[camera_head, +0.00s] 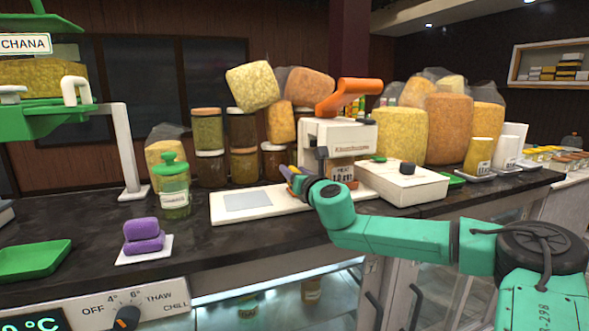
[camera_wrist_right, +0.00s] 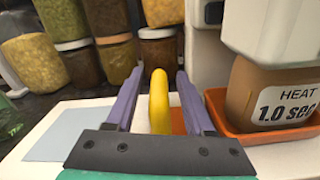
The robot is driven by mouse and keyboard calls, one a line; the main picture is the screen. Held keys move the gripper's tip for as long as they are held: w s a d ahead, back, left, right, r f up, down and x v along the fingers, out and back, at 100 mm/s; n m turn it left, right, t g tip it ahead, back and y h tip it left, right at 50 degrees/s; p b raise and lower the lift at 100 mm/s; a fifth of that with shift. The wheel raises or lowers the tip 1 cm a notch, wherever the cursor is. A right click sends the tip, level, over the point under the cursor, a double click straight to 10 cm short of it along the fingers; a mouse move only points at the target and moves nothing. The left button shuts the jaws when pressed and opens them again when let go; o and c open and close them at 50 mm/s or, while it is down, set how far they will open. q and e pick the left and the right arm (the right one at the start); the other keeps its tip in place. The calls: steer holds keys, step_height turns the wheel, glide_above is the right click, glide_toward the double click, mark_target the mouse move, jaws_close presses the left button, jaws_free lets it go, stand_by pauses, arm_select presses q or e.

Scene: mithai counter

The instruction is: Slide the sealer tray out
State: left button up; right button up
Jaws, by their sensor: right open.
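The sealer (camera_head: 338,138) is a white machine with an orange lever (camera_head: 348,94), standing on a long white base. In the right wrist view, its orange tray (camera_wrist_right: 240,138) sits low under the head, holding a brown tub (camera_wrist_right: 285,98) labelled HEAT 1.0 sec. A yellow upright handle (camera_wrist_right: 159,102) stands between my right gripper's purple fingers, with orange showing beside it. My right gripper (camera_head: 292,180), also in the wrist view (camera_wrist_right: 158,95), is open around the handle, with a gap on each side. Its hand hides most of the tray in the head view. My left gripper is out of view.
A white box (camera_head: 402,186) with a black knob stands right of the sealer. Jars (camera_head: 242,130) and snack bags stand behind. A green-lidded jar (camera_head: 174,190) and purple blocks (camera_head: 143,236) are to the left. Dark counter (camera_head: 215,248) in front of the base is clear.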

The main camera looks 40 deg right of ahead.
steer(key=shift+s, duration=0.1)
steer(key=shift+a+r, duration=0.1)
jaws_close()
stand_by(1.2)
